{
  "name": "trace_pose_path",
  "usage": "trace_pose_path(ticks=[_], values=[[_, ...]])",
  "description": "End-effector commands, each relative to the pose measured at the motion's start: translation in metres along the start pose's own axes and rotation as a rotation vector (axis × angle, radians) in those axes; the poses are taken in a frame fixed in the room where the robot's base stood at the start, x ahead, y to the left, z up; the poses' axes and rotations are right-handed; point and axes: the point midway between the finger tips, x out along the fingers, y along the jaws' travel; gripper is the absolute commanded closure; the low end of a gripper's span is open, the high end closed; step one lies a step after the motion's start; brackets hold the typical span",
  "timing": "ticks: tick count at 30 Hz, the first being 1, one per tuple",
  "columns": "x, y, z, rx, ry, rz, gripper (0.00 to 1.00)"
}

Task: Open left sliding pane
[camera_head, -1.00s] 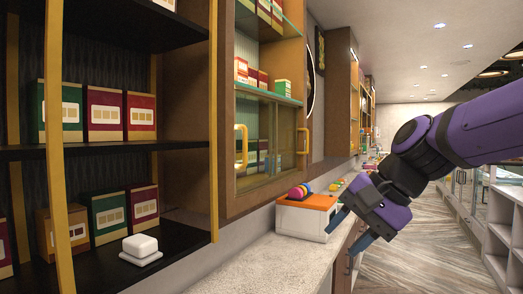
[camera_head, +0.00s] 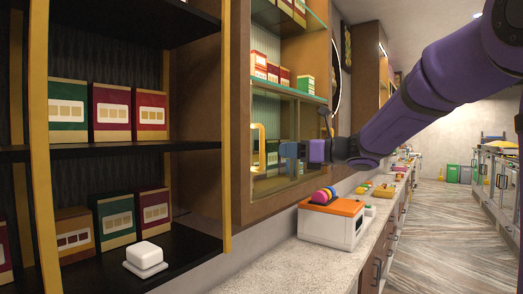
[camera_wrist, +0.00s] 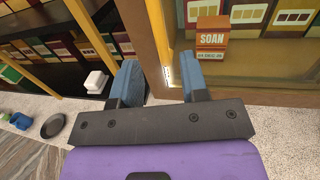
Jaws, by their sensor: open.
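The left sliding pane (camera_head: 270,183) is glass in the lower part of the wooden wall cabinet, with a gold vertical handle (camera_head: 257,150) near its left edge. It looks closed. My gripper (camera_head: 284,158) is open and empty, its blue fingers pointing left in front of the glass, just right of that handle in the head view. In the wrist view, a gold upright, probably the handle (camera_wrist: 163,42), stands beyond the gap between my fingers (camera_wrist: 161,78). I cannot tell whether the fingers touch it. The right pane's handle is hidden behind my gripper and arm.
Open dark shelves (camera_head: 110,150) with sweet boxes and a gold post (camera_head: 226,120) are on the left. A SOAN box (camera_wrist: 212,38) sits behind the glass. The aisle is clear.

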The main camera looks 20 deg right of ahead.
Motion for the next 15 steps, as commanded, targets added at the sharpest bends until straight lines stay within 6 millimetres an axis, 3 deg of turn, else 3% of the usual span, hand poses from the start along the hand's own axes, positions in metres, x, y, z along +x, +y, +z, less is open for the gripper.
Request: trace_pose_path(ticks=[9,15], values=[[0.057,0.001,-0.001,-0.001,0.001,0.004,0.59],[0.077,0.001,0.0,-0.003,0.002,0.003,0.59]])
